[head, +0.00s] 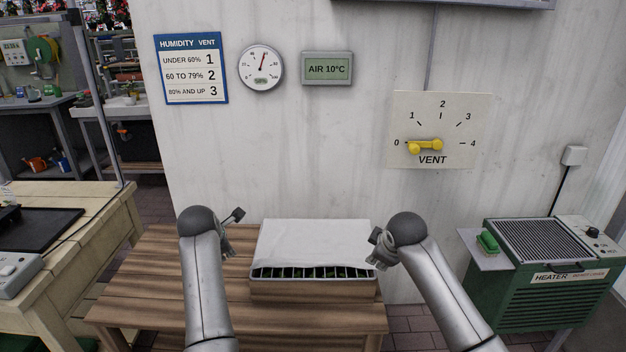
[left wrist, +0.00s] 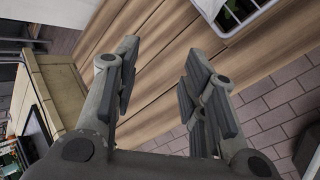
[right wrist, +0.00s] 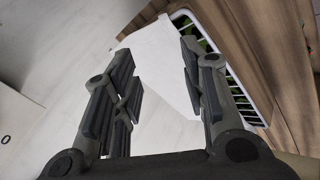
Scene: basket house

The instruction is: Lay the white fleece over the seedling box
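The white fleece (head: 315,242) lies flat over most of the seedling box (head: 312,289). Along the box's front a strip of dark cells with green seedlings stays uncovered. My left gripper (head: 232,234) is open and empty, just left of the box; the box's corner (left wrist: 234,22) shows beyond its fingers in the left wrist view. My right gripper (head: 378,250) is open at the box's right side. In the right wrist view the fleece (right wrist: 165,55) shows beyond the parted fingers, with green seedlings to its right.
The box stands on a slatted wooden bench (head: 180,285) against a pale wall. A green heater (head: 535,285) stands to the right. A wooden table (head: 85,235) is at the left. The wall holds a vent dial (head: 440,130), a gauge (head: 261,67) and an air display (head: 327,69) reading 10°C.

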